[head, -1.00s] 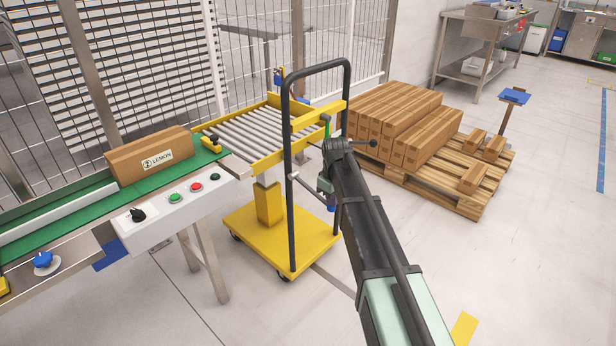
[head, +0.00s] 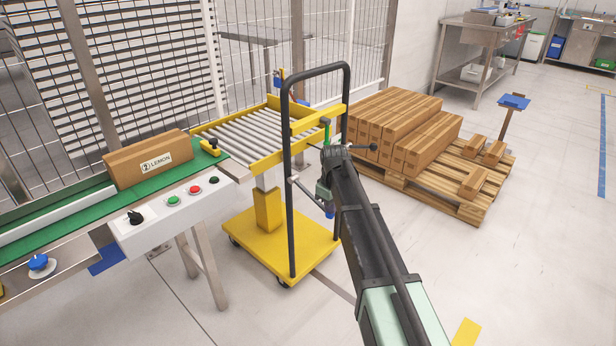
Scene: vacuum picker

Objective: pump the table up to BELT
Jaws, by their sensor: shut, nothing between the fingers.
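The yellow lift table (head: 268,220) stands beyond the end of the green conveyor, with a roller top (head: 250,133) and a tall black push handle (head: 287,130). The roller top looks near belt height, but I cannot tell whether they are level. A black knob on a short rod (head: 375,147) sticks out to the right behind my wrist; it looks like a lever. My gripper (head: 327,195) is beside the push handle, shut and empty. My own arm covers much of it, and I cannot tell whether it touches the handle or lever.
A carton marked LEMON (head: 149,158) stands on the green belt (head: 130,188). A control box (head: 170,208) with a knob and buttons fronts the conveyor. A wooden pallet (head: 445,200) with long brown cartons is behind right.

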